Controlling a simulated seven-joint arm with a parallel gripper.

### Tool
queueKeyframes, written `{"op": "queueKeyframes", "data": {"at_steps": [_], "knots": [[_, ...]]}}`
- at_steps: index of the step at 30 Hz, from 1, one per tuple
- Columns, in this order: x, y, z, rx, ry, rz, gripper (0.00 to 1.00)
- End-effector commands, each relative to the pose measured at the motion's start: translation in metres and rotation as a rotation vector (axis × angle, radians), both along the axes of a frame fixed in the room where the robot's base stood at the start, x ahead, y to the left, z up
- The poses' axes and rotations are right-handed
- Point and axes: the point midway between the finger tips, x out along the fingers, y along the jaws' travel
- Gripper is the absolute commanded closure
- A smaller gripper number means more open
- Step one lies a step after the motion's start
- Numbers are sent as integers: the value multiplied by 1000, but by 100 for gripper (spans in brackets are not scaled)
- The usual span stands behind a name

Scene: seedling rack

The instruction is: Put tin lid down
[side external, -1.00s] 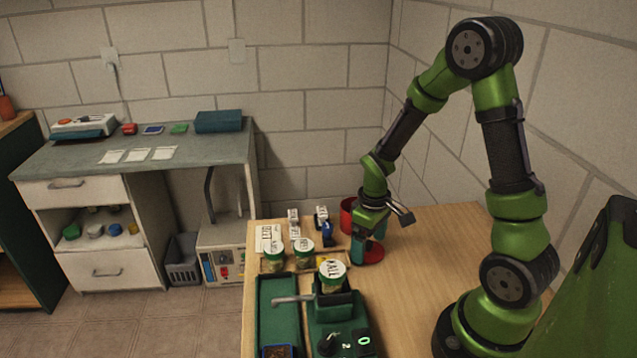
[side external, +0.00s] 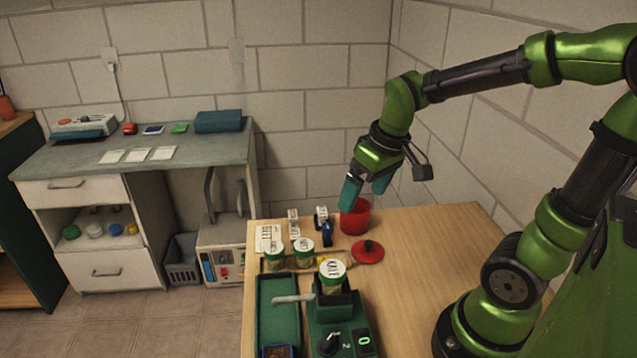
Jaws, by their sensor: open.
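The red tin lid (side external: 368,252) lies flat on the wooden table, its dark knob facing up. The red tin (side external: 356,217) stands just behind it and to its left, apart from it, near the table's back edge. My gripper (side external: 366,192) is above the tin, its teal fingers apart and pointing down. It holds nothing. One finger overlaps the tin's upper part in the picture, and I cannot tell whether it touches.
A larger labelled jar (side external: 332,275) sits on a green device with a dial, beside a green tray (side external: 277,308). The table right of the lid is clear.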

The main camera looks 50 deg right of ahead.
Motion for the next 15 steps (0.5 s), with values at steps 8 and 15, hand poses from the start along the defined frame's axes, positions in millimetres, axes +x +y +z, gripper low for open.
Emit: {"op": "queueKeyframes", "data": {"at_steps": [8,15], "knots": [[-37,62,49,168,-281,-135,7],[-48,74,57,227,-336,-172,7]]}}
